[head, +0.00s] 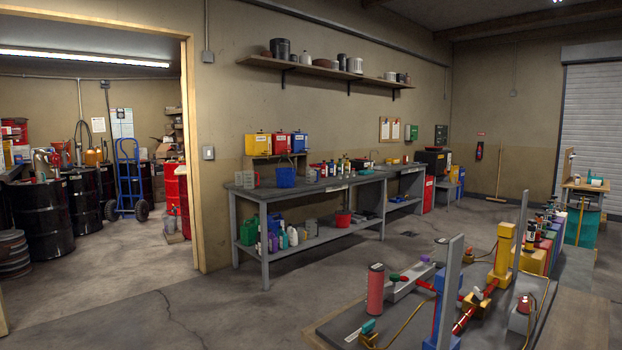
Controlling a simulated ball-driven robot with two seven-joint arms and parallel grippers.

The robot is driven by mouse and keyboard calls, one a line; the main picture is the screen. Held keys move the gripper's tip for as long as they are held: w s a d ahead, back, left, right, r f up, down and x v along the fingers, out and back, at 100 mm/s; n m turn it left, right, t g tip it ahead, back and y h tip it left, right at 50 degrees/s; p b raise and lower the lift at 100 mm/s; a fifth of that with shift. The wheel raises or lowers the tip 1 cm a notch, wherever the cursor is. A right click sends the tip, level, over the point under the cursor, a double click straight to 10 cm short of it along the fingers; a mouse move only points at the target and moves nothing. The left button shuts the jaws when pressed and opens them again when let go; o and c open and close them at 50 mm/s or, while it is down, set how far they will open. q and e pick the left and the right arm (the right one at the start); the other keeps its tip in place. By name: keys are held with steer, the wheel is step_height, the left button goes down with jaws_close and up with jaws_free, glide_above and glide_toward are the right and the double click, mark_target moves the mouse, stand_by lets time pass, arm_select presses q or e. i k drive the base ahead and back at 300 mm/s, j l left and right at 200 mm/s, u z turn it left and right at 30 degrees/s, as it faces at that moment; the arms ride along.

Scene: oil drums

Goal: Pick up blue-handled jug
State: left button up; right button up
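I cannot make out a jug with a blue handle for certain at this distance. A blue container (286,178) stands on the grey workbench (262,195), near its left end. A small pale grey container (246,180) stands to its left; I cannot tell its handle colour. Several small bottles and jugs (293,237) stand on the bench's lower shelf, too small to tell their handles. Neither of my grippers shows in the head view.
A low table (335,325) with red, yellow and blue pipe fittings fills the front right. Open concrete floor (215,310) lies before the workbench. A doorway at left shows black drums (45,220) and a blue hand truck (127,175). A high shelf (325,70) holds pots.

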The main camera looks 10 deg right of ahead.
mark_target(312, 174)
steer(key=i+j+u, duration=0.15)
steer(key=i+u, duration=0.2)
steer(key=i, duration=0.2)
steer(key=i+u, duration=0.4)
steer(key=i, duration=0.15)
steer(key=i+j, duration=0.1)
steer(key=i, duration=0.75)
steer(key=i+j, duration=0.15)
steer(key=i, duration=0.65)
steer(key=i+l+z, duration=0.1)
steer(key=i+z, duration=0.65)
steer(key=i+j+z, duration=0.2)
steer(key=i+z, duration=0.4)
steer(key=i, duration=1.2)
